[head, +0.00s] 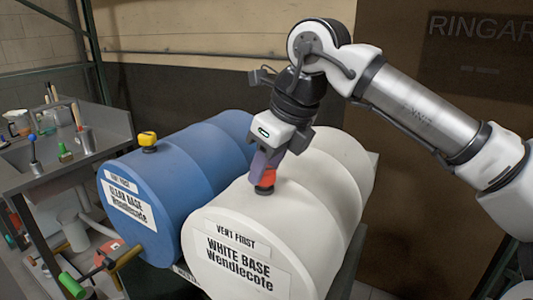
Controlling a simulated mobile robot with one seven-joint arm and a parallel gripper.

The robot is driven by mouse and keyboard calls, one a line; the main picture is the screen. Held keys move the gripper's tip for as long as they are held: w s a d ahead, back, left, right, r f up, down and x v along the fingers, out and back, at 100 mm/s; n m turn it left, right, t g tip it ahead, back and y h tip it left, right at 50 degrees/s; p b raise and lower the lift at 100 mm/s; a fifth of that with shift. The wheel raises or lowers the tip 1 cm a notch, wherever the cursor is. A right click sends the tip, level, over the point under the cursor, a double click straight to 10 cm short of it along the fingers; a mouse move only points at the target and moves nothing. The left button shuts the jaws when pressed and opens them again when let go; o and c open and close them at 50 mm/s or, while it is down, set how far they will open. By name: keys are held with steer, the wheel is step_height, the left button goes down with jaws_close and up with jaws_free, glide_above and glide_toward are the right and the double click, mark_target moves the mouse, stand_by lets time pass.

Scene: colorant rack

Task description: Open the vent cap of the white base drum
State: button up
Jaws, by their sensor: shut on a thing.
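The white base drum (318,220) lies on its side at the centre, with labels reading "VENT FIRST" and "WHITE BASE Wendlecote" on its front end. Its red vent cap (267,177) stands on top near the front end, above a dark base. My gripper (265,168) comes down from above and is shut on the red cap. The fingers cover much of the cap's upper part. I cannot tell whether the cap is turned or loose.
A blue drum (185,165) labelled "CLEAR BASE" with a yellow cap (147,141) lies close on the left. A sink bench (100,125) with brushes stands further left. A tap with a green handle (72,286) is at the lower left. A brown panel (440,150) is behind my arm.

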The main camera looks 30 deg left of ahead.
steer(key=n+g+p, duration=0.1)
steer(key=n, duration=0.1)
steer(key=n+g+p, duration=0.1)
steer(key=n+p, duration=0.1)
steer(key=n, duration=0.1)
steer(key=shift+w+r+n+h, duration=0.15)
steer(key=shift+r+n+h, duration=0.05)
steer(key=shift+n+h, duration=0.1)
steer(key=shift+a+f+n+g+h+p, duration=0.1)
steer(key=shift+n+g+h+p, duration=0.25)
steer(key=shift+n, duration=0.75)
steer(key=shift+f+n+g+h+p, duration=0.15)
steer(key=shift+n+g+p, duration=0.4)
steer(key=shift+n, duration=0.55)
steer(key=o, duration=1)
steer(key=shift+w, duration=0.1)
steer(key=shift+r, duration=0.1)
steer(key=v, duration=1.3)
steer(key=shift+r, duration=0.4)
